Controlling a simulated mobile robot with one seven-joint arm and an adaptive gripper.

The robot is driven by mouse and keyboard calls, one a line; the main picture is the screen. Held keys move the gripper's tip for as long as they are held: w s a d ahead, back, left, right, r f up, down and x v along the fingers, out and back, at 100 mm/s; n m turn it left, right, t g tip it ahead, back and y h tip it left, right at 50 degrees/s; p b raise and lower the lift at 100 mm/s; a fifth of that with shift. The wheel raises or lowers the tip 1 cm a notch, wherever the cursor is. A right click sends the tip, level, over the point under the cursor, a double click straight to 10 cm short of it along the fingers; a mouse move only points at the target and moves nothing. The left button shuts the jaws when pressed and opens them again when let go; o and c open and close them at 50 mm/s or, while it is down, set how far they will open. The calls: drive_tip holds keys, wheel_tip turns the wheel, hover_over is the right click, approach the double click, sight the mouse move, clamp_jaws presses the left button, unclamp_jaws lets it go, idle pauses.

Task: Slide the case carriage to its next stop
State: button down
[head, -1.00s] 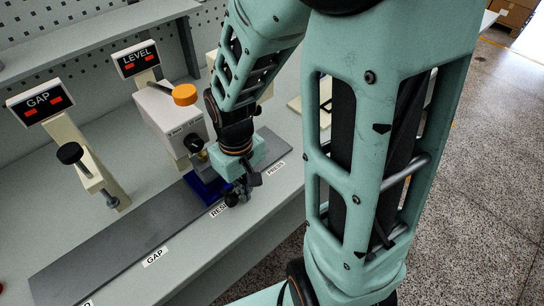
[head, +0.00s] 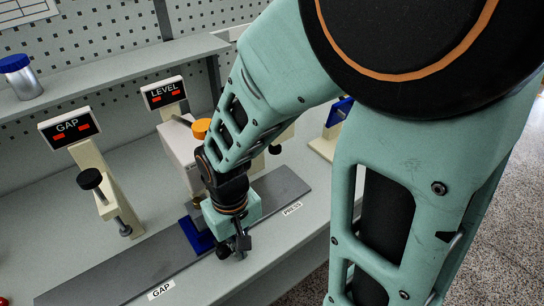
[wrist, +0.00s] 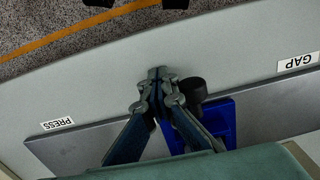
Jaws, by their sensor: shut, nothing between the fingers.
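The blue case carriage (head: 195,237) sits on the long grey rail (head: 110,277), in front of the white box-shaped machine (head: 178,147). In the wrist view the blue carriage (wrist: 222,122) shows with a black knob (wrist: 193,90) on it. My gripper (wrist: 157,76) is shut and empty. Its fingers are beside the knob, on the PRESS side, and partly cover the carriage. In the head view my gripper (head: 238,250) is low at the rail's front edge, just right of the carriage. Whether the fingers touch the knob or carriage I cannot tell.
The GAP label (head: 161,290) lies left of the carriage and the PRESS label (head: 292,208) right. The GAP post (head: 100,187) stands behind the rail at left, the LEVEL display (head: 164,93) farther right. The rail is clear between carriage and GAP label.

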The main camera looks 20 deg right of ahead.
sight(209, 269)
drive_tip(key=a, duration=0.4)
drive_tip(key=shift+a+r, duration=0.25)
drive_tip(key=shift+a, duration=0.05)
drive_tip(key=shift+s+a+f+b, duration=0.1)
drive_tip(key=shift+s+a+b, duration=0.25)
drive_tip(key=shift+a, duration=0.35)
drive_tip(key=shift+s+a+f+b, duration=0.1)
drive_tip(key=shift+s+a+b, duration=0.25)
drive_tip(key=shift+a, duration=0.35)
drive_tip(key=shift+s+a+b, duration=0.85)
drive_tip(key=shift+a, duration=1.5)
drive_tip(key=shift+s+a+b, duration=0.85)
drive_tip(key=shift+s+a, duration=0.05)
drive_tip(key=shift+a, duration=1.5)
drive_tip(key=shift+s+a+b, duration=0.85)
drive_tip(key=shift+a, duration=1.5)
drive_tip(key=shift+s+a+b, duration=0.4)
drive_tip(key=shift+s+a, duration=0.2)
drive_tip(key=shift+a, duration=1)
drive_tip(key=shift+s+a+b, duration=0.45)
drive_tip(key=shift+s+a, duration=0.15)
drive_tip(key=shift+a, duration=1.05)
drive_tip(key=shift+s+a+b, duration=0.4)
drive_tip(key=shift+s+a, duration=0.2)
drive_tip(key=shift+a, duration=1)
drive_tip(key=shift+a+r, duration=0.15)
